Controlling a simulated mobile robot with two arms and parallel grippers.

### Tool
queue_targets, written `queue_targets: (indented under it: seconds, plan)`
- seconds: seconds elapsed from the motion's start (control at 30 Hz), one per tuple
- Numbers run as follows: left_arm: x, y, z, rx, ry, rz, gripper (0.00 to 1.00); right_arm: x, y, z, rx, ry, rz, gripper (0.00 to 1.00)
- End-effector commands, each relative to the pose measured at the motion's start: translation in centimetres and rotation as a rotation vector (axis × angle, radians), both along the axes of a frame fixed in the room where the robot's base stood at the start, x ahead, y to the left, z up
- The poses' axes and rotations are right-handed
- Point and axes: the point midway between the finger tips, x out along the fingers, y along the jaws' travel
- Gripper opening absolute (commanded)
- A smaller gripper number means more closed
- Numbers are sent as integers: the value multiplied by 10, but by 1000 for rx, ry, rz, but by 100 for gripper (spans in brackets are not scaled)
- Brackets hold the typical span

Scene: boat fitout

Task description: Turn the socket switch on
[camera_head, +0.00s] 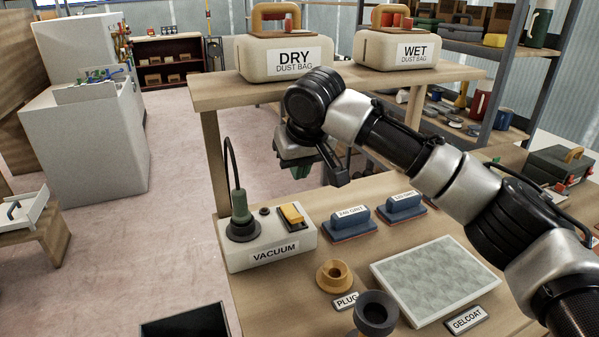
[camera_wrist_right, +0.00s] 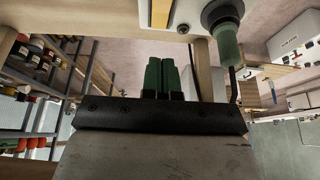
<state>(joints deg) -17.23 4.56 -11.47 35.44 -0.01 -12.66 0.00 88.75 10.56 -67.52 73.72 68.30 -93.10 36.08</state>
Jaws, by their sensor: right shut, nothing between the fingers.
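The switch also shows at the top edge of the right wrist view (camera_wrist_right: 160,13). A green plug (camera_head: 239,207) with a black cord stands in the socket left of the switch. My right gripper (camera_head: 318,165) is above and behind the box, apart from the switch. Its green fingers are together and empty in the right wrist view (camera_wrist_right: 163,76). My left gripper is out of view.
Blue sanding blocks (camera_head: 352,219) lie right of the box. An ochre ring (camera_head: 335,276) and a grey-green panel (camera_head: 435,278) lie in front. DRY (camera_head: 285,62) and WET (camera_head: 397,50) dust bags stand on the raised shelf behind. The space directly above the switch looks clear.

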Motion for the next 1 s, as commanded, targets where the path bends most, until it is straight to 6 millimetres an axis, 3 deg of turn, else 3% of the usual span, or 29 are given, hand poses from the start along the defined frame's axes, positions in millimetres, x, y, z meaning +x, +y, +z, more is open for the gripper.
queue_targets:
  seconds: [0.33, 0.5, 0.7, 1.0]
  plan:
    - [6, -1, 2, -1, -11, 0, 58, 26, 11, -69, -2, 2, 0, 0]
    - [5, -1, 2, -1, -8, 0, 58, 16, 6, -92, -1, 0, 2, 0]
    - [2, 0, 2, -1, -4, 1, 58, 11, 5, -103, 1, 0, 1, 0]
    - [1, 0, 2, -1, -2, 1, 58, 11, 5, -104, 1, -1, 1, 0]
